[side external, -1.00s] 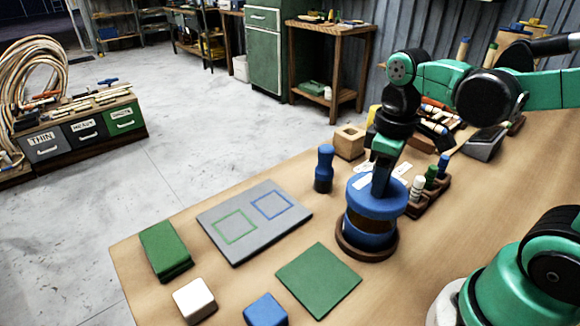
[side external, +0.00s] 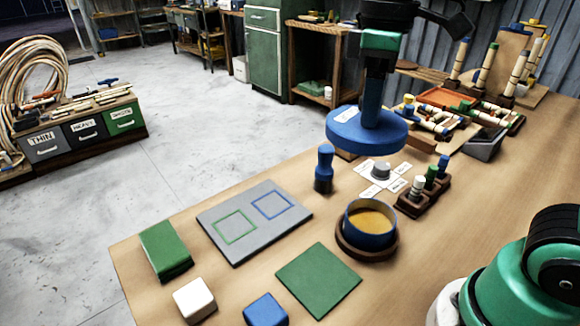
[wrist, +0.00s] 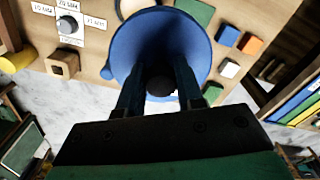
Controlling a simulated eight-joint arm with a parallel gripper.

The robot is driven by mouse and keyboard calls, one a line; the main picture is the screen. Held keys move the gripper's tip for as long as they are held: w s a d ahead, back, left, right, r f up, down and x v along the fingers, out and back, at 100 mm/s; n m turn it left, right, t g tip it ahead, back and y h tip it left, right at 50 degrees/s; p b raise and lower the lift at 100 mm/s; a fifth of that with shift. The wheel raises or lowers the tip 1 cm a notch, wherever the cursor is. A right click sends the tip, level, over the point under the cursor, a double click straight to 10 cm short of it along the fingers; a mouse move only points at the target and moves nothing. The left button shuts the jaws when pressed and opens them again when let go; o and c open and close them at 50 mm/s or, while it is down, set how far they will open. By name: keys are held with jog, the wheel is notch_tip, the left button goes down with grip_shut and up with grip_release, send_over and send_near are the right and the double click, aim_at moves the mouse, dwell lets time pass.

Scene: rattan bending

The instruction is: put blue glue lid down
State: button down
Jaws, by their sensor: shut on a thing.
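The blue glue lid (side external: 366,133) is a flat round disc held in the air above the table, up and behind the pot. My gripper (side external: 370,112) is shut on the lid's knob. In the wrist view the lid (wrist: 125,50) fills the centre, with the dark knob between the fingers of my gripper (wrist: 160,88). The open blue glue pot (side external: 369,238), with tan glue inside, stands in a round brown base (side external: 345,249). A grey board (side external: 232,247) with a green square outline and a blue square outline lies to the left of the pot. A green square mat (side external: 318,281) lies in front.
A blue peg-shaped tool (side external: 324,169) stands left of the pot. A dial with white labels (side external: 380,171) and a rack of capped pegs (side external: 424,190) are behind and right. Green (side external: 166,249), white (side external: 194,299) and blue (side external: 265,310) blocks line the front edge.

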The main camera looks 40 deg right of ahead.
jog(key=s+a+f+n, duration=0.1)
jog(key=a+f+n, duration=0.1)
jog(key=a, duration=0.5)
jog(key=shift+n, duration=0.3)
notch_tip(320, 180, down, 16)
jog(key=shift+a+r, duration=0.15)
jog(key=shift+r, duration=0.05)
jog(key=shift+f, duration=2.3)
jog(key=shift+f, duration=0.2)
jog(key=c, duration=0.6)
grip_release()
jog(key=shift+o, duration=0.2)
jog(key=shift+r, duration=0.15)
